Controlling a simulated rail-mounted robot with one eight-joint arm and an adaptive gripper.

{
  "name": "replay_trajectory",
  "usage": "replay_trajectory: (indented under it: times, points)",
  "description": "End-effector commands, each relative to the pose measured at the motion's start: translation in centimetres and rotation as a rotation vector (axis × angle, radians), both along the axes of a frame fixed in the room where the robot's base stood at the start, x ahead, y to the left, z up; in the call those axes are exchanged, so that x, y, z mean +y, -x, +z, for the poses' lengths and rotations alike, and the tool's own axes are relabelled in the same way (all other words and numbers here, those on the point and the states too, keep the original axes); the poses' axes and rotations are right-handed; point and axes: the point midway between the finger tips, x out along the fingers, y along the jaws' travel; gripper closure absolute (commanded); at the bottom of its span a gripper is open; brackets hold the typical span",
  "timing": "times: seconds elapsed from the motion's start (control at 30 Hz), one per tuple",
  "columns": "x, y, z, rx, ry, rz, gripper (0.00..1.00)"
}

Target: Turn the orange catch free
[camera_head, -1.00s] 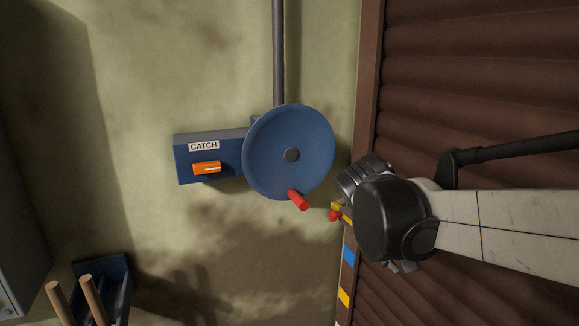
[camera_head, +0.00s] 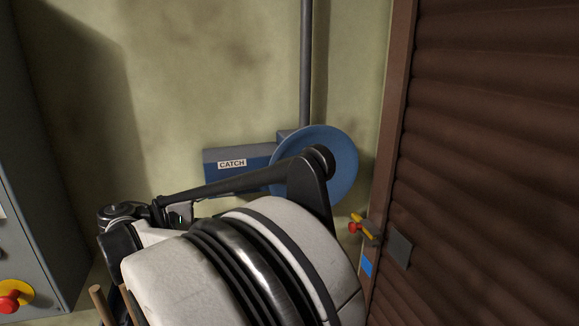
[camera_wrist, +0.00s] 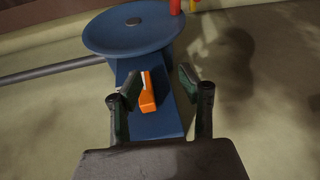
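The orange catch (camera_wrist: 147,98) shows in the wrist view on the blue catch box (camera_wrist: 165,122). My gripper (camera_wrist: 160,86) is open there, one finger on each side of the catch as seen; the catch lies nearer the left finger. I cannot tell whether that finger touches it. In the head view the box with its CATCH label (camera_head: 232,164) shows beside the blue wheel (camera_head: 335,165), but my arm hides the orange catch. My gripper's fingers cannot be made out in the head view.
A grey cabinet (camera_head: 35,180) with a red button (camera_head: 12,298) is at the left.

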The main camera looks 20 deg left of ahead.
Motion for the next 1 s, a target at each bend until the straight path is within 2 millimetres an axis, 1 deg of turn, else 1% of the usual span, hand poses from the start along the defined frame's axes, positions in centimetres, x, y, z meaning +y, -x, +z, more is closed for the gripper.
replay_trajectory:
  times: [0.03,0.1,0.2,0.27,0.33,0.47,0.57,0.9,1.0]
  points:
    - [2.5,2.0,1.1,-0.034,0.013,0.027,0.62]
    - [4.8,4.1,1.7,-0.075,0.028,0.052,0.62]
    - [6.7,6.1,2.2,-0.115,0.039,0.073,0.62]
    - [7.3,6.7,2.3,-0.127,0.043,0.078,0.62]
    - [7.5,6.8,2.3,-0.134,0.045,0.081,0.62]
    - [7.0,5.7,2.3,-0.134,0.045,0.081,0.62]
    - [6.3,4.3,2.3,-0.134,0.045,0.079,0.62]
    - [3.7,-1.5,2.3,-0.133,0.045,0.079,0.62]
    - [3.1,-3.0,2.3,-0.132,0.044,0.079,0.62]
